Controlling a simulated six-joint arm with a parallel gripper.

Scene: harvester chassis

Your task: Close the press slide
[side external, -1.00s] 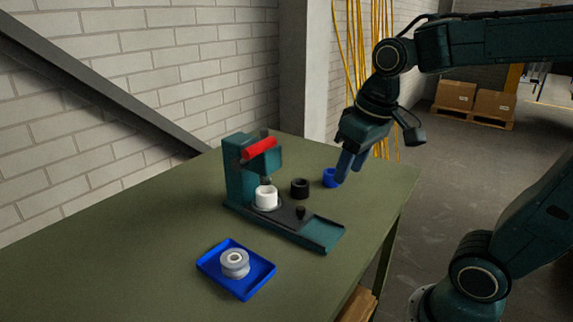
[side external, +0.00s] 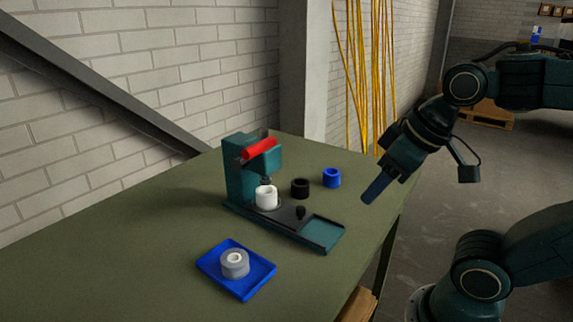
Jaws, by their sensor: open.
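The green press (side external: 240,178) stands on the table with a red handle (side external: 258,149) at its top. Its dark slide (side external: 287,213) lies on the rail at the base, with a small black knob (side external: 300,212) on it. A white cup-shaped piece (side external: 266,197) sits upright on the slide's inner end, under the press head. The rail's outer end (side external: 322,232) is bare. My gripper (side external: 371,197) is to the right of the press, above the table's right edge, pointing down and left. It is empty and apart from the press; its fingers overlap in this view.
A black ring (side external: 300,188) and a blue ring (side external: 332,178) stand behind the rail. A blue tray (side external: 247,286) holding a grey spool-like part (side external: 235,263) lies in front. The green table (side external: 120,270) is clear at left.

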